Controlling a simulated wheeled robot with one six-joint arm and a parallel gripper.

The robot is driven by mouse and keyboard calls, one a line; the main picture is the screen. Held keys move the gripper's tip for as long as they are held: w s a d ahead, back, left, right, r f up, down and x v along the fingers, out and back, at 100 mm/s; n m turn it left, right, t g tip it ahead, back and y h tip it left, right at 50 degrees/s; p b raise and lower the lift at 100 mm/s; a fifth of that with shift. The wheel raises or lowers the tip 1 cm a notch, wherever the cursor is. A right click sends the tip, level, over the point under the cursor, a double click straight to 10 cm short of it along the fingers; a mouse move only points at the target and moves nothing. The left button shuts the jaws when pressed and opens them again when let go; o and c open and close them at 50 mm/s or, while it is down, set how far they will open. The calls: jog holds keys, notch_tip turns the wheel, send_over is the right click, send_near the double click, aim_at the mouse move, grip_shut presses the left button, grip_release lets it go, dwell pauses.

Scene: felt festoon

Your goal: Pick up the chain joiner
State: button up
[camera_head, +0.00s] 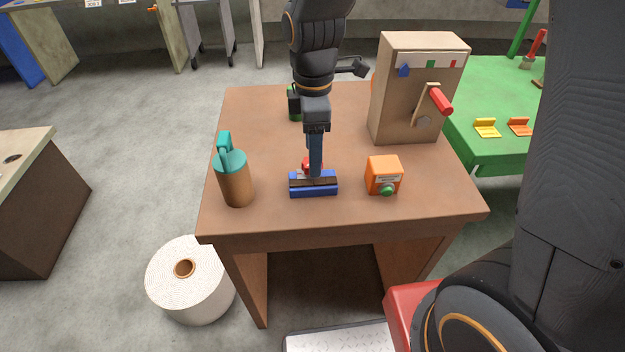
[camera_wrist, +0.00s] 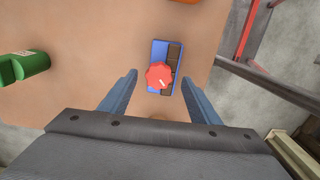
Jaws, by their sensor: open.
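A blue block with dark brown inlays and a red scalloped knob, which I take for the chain joiner (camera_head: 313,188), lies flat on the brown table near its front edge. It also shows in the wrist view (camera_wrist: 158,52), with the red knob facing up. My gripper (camera_head: 315,173) points down over the block, open. In the wrist view its two blue fingers (camera_wrist: 159,78) stand apart on either side of the block and knob, with a gap on both sides. The finger partly hides the knob in the head view. Contact with the block cannot be seen.
A brown cylinder with a teal top (camera_head: 235,183) stands left on the table (camera_head: 270,218). An orange box with a green button (camera_head: 383,174) is right of the block. A crank box (camera_head: 412,90) stands behind right. A green item (camera_wrist: 30,65) is at the back.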

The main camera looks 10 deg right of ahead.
aim_at(313, 181)
jog(key=shift+w+a+f+p, duration=0.1)
jog(key=shift+f+p, duration=0.3)
jog(key=shift+f, duration=1.55)
grip_shut()
jog(key=shift+r, duration=0.15)
